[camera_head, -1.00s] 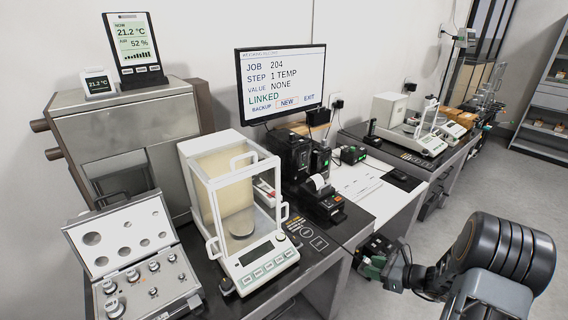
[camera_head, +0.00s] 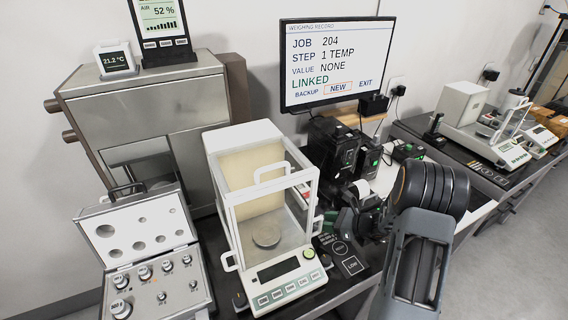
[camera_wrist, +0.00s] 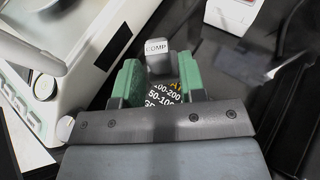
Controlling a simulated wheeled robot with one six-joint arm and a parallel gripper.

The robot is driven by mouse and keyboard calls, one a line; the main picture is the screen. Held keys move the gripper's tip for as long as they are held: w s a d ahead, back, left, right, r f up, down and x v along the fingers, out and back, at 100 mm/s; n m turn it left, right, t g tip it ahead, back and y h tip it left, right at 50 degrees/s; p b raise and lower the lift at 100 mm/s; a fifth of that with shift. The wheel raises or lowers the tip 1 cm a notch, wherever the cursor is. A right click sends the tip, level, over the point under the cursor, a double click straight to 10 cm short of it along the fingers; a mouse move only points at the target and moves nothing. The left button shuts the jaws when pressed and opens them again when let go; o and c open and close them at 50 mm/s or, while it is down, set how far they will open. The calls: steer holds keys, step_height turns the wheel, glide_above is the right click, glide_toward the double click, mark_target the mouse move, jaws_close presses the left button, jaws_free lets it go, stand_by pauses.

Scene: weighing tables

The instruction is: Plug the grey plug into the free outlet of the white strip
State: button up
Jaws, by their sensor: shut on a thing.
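In the wrist view, my gripper (camera_wrist: 158,70) has two green fingers closed on a small grey block marked COMP (camera_wrist: 159,60), which looks like the grey plug. The block sticks out past the fingertips, above the dark tabletop. In the head view my gripper (camera_head: 346,218) is a dark and green shape just right of the front balance, partly hidden behind my arm. The plug cannot be made out there. I cannot make out the white strip or its free outlet in either current view.
A glass-sided balance (camera_head: 268,215) stands close left of my gripper; its edge also shows in the wrist view (camera_wrist: 100,30). A weight case (camera_head: 150,262) lies further left. Black devices (camera_head: 330,150) stand behind, under the monitor (camera_head: 337,65). A dark cable (camera_wrist: 285,30) runs at right.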

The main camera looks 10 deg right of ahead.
steer(key=w+a+r+m+t+h+p, duration=0.1)
steer(key=w+a+r+p, duration=0.15)
steer(key=w, duration=0.35)
steer(key=w+a+r+m+t+p, duration=0.1)
steer(key=w+a+r, duration=0.1)
steer(key=w+a, duration=0.25)
steer(key=w+d+r+m+t+h+p, duration=0.1)
steer(key=w+d+r+m+t+h, duration=0.15)
steer(key=w+m+h, duration=0.55)
steer(key=shift+w+a+f+n+t+y+b, duration=0.15)
steer(key=shift+w+f+n+y+b, duration=0.2)
steer(key=shift+f, duration=0.55)
steer(key=shift+w+a+f+n+t+y+b, duration=0.15)
steer(key=shift+f+n+y+b, duration=0.25)
steer(key=shift+f, duration=0.45)
steer(key=shift+w+f+n+t+y+b, duration=0.15)
steer(key=shift+w+f+n+y+b, duration=0.15)
steer(key=shift+f+n, duration=0.45)
steer(key=shift+s+f, duration=0.1)
steer(key=shift+f, duration=0.05)
steer(key=shift+b, duration=0.9)
steer(key=shift+f+b, duration=0.95)
steer(key=shift+b, duration=0.2)
steer(key=o, duration=1)
steer(key=shift+s, duration=0.1)
